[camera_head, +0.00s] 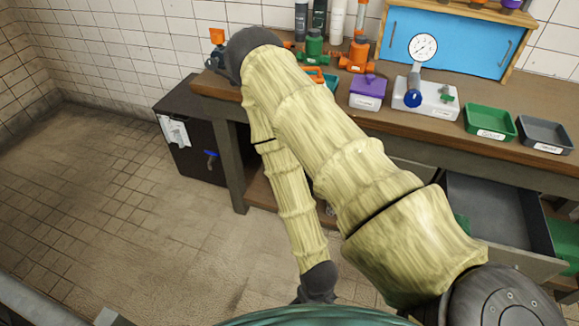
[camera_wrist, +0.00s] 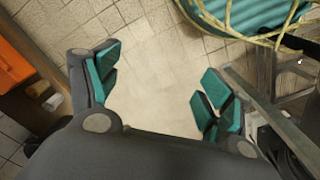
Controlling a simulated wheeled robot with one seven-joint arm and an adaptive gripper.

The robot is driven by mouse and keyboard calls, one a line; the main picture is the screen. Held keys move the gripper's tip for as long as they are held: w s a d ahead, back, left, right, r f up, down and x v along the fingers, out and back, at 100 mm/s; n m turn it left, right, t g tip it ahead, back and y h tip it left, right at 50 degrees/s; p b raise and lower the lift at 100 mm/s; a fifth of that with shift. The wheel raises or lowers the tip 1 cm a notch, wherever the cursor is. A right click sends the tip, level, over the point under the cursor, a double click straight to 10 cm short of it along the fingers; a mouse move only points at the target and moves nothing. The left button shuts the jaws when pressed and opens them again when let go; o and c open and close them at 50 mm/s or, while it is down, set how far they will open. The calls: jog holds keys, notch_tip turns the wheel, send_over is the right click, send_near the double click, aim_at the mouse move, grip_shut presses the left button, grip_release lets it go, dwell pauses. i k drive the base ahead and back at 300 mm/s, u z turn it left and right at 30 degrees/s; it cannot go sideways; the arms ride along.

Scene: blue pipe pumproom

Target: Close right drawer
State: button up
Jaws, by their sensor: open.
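The right drawer (camera_head: 495,212) is pulled out from under the wooden workbench at the right of the head view. Its dark grey inside looks empty where it shows. Its pale front panel (camera_head: 520,262) faces me, and my arm hides its left part. My gripper (camera_wrist: 160,88) is open and empty in the wrist view, its teal-padded fingers wide apart over bare floor tiles. In the head view my forearm hangs down left of the drawer, and the fingers do not show clearly. The gripper is apart from the drawer.
The workbench top (camera_head: 440,130) bears a purple box (camera_head: 368,92), a pressure gauge (camera_head: 424,47), a green tray (camera_head: 490,122) and a grey tray (camera_head: 545,133). A dark cabinet (camera_head: 195,140) stands at the left end. The tiled floor at left (camera_head: 110,220) is clear.

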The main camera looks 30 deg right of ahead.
aim_at(511, 220)
jog(key=z, duration=2.75)
